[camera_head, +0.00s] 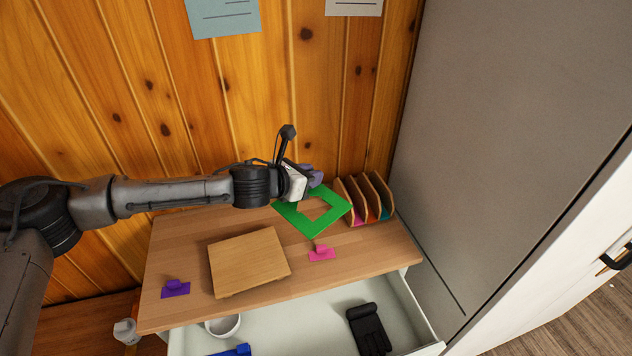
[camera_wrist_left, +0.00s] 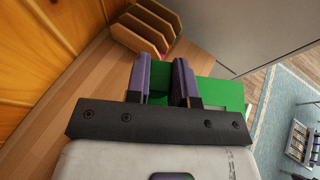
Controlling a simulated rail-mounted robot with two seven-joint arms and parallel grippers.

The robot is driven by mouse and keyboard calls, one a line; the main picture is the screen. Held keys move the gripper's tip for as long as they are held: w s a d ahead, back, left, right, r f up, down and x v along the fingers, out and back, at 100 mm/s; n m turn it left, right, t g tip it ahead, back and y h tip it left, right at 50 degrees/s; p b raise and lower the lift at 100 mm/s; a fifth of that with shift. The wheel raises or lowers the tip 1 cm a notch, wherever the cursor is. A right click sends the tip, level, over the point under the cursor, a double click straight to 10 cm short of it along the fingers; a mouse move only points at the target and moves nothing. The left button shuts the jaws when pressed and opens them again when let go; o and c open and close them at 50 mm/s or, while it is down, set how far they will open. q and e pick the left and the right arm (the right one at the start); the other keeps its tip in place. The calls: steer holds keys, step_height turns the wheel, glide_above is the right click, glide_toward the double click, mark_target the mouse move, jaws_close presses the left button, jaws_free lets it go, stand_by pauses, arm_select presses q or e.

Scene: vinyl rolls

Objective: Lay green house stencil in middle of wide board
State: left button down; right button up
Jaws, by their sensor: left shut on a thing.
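The green house stencil (camera_head: 292,218) is a flat green sheet with a cut-out, over the back right of the table in the head view. My left gripper (camera_head: 313,177) is shut on its back edge. In the left wrist view the stencil (camera_wrist_left: 220,93) shows between and beyond the purple fingers (camera_wrist_left: 161,82). I cannot tell whether it touches the tabletop. The wide board (camera_head: 248,262) is a light wooden slab lying left of the stencil, with its top bare. My right gripper is not in view.
A wooden rack (camera_head: 363,198) with coloured sheets stands right of the stencil. A pink piece (camera_head: 321,253) and a purple piece (camera_head: 176,289) lie on the table (camera_head: 203,228). An open drawer below holds a black glove (camera_head: 369,329), a white cup (camera_head: 222,325) and a blue item (camera_head: 236,350).

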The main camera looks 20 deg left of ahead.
arm_select(q)
steer(key=s+a+f+m+g+h+p, duration=0.1)
steer(key=s+a+f+m+g+h, duration=0.1)
steer(key=a+f, duration=0.3)
steer(key=s+a+f+m+g+h+p, duration=0.1)
steer(key=s+a+f+m+g+h, duration=0.1)
steer(key=a+f, duration=0.4)
steer(key=s+a+m, duration=0.1)
steer(key=a, duration=0.2)
steer(key=shift+s+m+h, duration=0.15)
steer(key=shift+m+h, duration=0.15)
steer(key=shift+h, duration=0.1)
steer(key=shift+s+f, duration=0.1)
steer(key=shift+f, duration=0.05)
stand_by(0.4)
step_height(320, 180, down, 6)
steer(key=b, duration=0.6)
steer(key=shift+f, duration=0.2)
steer(key=shift+f+b, duration=0.3)
steer(key=shift+f, duration=0.15)
